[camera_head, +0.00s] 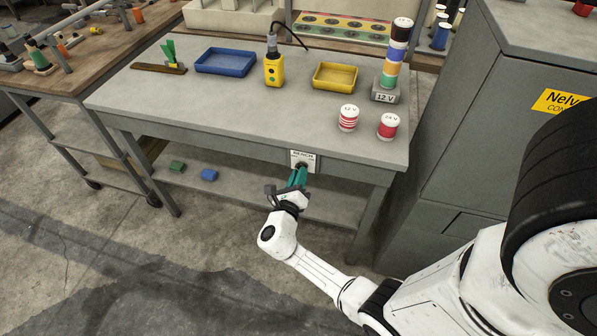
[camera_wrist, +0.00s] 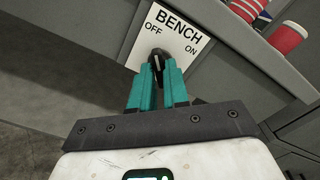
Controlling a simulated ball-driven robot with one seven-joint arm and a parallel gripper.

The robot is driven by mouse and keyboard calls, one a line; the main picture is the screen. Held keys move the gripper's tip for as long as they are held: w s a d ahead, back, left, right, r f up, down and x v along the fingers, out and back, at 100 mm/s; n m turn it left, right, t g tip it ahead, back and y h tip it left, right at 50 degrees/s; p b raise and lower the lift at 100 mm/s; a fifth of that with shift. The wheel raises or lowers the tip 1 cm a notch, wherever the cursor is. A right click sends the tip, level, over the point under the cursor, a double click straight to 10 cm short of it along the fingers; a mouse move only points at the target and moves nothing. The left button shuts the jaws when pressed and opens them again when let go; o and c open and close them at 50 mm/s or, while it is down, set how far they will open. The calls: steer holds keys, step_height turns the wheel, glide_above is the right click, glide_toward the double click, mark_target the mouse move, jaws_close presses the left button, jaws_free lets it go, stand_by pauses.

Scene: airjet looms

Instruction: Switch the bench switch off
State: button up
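The bench switch is a white plate (camera_wrist: 183,35) on the front edge of the grey bench, also visible in the head view (camera_head: 303,158). It reads BENCH, with OFF on the left and ON on the right. Its black knob (camera_wrist: 156,58) sits between the labels; I cannot tell which one it points to. My gripper (camera_wrist: 158,72) has teal fingers, one on each side of the knob, close in on it. In the head view my gripper (camera_head: 298,175) reaches up to the plate from below. The fingers hide the lower part of the knob.
On the bench (camera_head: 180,110) stand red-striped and red spools (camera_head: 388,127), a spool stack on a 12 V base (camera_head: 386,94), a yellow device (camera_head: 274,68), and blue (camera_head: 226,62) and yellow (camera_head: 335,77) trays. A grey cabinet (camera_head: 460,130) stands right. Floor in front is clear.

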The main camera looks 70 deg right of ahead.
steer(key=o, duration=0.4)
steer(key=shift+a, duration=0.1)
steer(key=a, duration=0.2)
steer(key=a+p, duration=0.1)
steer(key=a, duration=0.1)
steer(key=a+p, duration=0.1)
steer(key=shift+s+a, duration=0.4)
steer(key=s+a, duration=0.1)
steer(key=a, duration=0.9)
steer(key=shift+s+a+b, duration=0.25)
steer(key=shift+a+b, duration=0.1)
steer(key=shift+b, duration=0.1)
steer(key=shift+s, duration=0.1)
